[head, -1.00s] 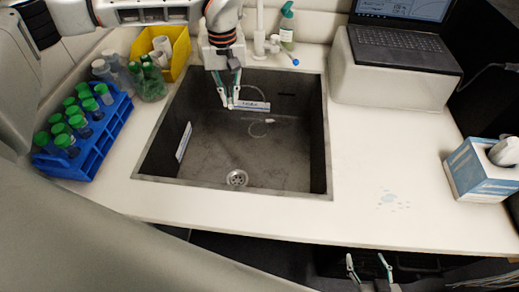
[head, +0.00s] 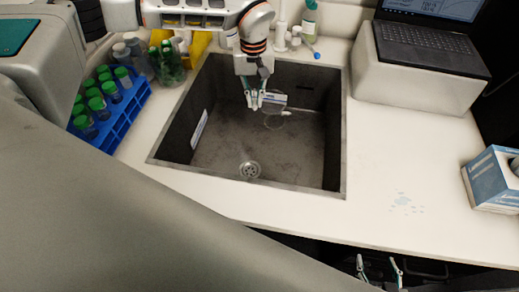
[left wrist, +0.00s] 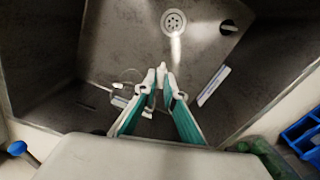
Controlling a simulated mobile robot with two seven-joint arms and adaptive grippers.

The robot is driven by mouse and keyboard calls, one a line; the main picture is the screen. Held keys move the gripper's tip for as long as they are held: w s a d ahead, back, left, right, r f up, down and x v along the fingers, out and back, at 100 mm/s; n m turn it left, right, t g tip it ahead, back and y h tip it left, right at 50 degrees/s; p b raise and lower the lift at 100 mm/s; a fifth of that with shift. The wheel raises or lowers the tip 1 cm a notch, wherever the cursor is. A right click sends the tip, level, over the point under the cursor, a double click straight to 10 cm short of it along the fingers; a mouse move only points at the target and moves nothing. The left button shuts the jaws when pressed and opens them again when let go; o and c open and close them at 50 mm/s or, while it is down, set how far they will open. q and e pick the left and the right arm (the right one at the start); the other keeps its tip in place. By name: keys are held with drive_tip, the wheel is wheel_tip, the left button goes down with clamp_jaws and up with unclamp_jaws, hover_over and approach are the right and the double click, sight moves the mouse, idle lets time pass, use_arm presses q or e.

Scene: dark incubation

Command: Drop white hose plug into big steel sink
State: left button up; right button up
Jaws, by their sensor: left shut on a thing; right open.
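My left gripper (head: 254,104) is shut over the back part of the big steel sink (head: 222,168), below its rim level. It also shows in the left wrist view (left wrist: 157,78). A small white piece, which looks like the white hose plug (left wrist: 148,112), is at its fingertips, mostly hidden by them. A thin clear loop of tubing (left wrist: 126,76) shows beside the fingers. The sink floor with its drain (head: 250,169) lies below and nearer the front. My right gripper (head: 378,263) is open and empty, low in front of the counter.
A blue rack (head: 119,122) of green-capped tubes stands left of the sink. Green-capped bottles (head: 168,68) and a yellow bin (head: 199,48) are behind it. A spray bottle (head: 309,22) and laptop (head: 430,48) are at the back.

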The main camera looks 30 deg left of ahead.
use_arm(q)
drive_tip(key=o, duration=0.8)
wheel_tip(320, 180, up, 12)
idle(0.3)
idle(0.5)
